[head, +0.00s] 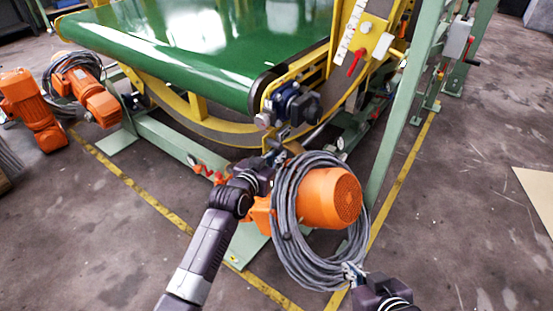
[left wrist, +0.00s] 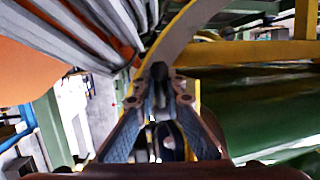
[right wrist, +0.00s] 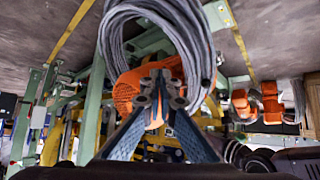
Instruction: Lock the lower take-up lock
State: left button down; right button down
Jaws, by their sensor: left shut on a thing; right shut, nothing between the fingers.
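My left gripper (head: 277,148) reaches past the orange motor to the underside of the yellow conveyor frame, below the dark blue unit on its side. In the left wrist view its fingertips (left wrist: 160,82) close on a small dark part beside the curved yellow rail. The fingers mostly hide this part, and I cannot tell whether it is the lower take-up lock. A red lever (head: 355,62) stands out on the yellow plate higher up. My right gripper (head: 352,274) is shut and empty at the cable coil's lower edge; its fingertips also show in the right wrist view (right wrist: 162,88).
An orange motor (head: 328,198) with a grey cable coil (head: 290,235) stands between my arms and blocks part of the view. The green belt (head: 195,40) lies behind. Green posts (head: 405,110) rise at right. Open floor (head: 470,220) lies further right.

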pick_arm(q)
jog(key=shift+w+f+t+h+b, duration=0.15)
jog(key=shift+t+h+b, duration=0.2)
jog(key=shift+b, duration=0.4)
jog(key=shift+d+t+b, duration=0.15)
jog(key=shift+t+b, duration=0.1)
jog(key=shift+b, duration=0.25)
jog(key=shift+r, duration=0.2)
pick_arm(e)
jog(key=w+a+r+t+y, duration=0.1)
jog(key=w+a+r+t, duration=0.1)
jog(key=r, duration=0.5)
jog(key=w+a+r+t+y, duration=0.1)
jog(key=w+r+t, duration=0.4)
jog(key=r, duration=0.1)
jog(key=shift+w+a+r+t, duration=0.15)
jog(key=shift+a+r+t, duration=0.2)
jog(key=shift+t, duration=0.05)
pick_arm(q)
jog(key=c, duration=2.3)
grip_release()
jog(key=shift+o, duration=0.2)
jog(key=v, duration=1.2)
jog(key=shift+f, duration=0.15)
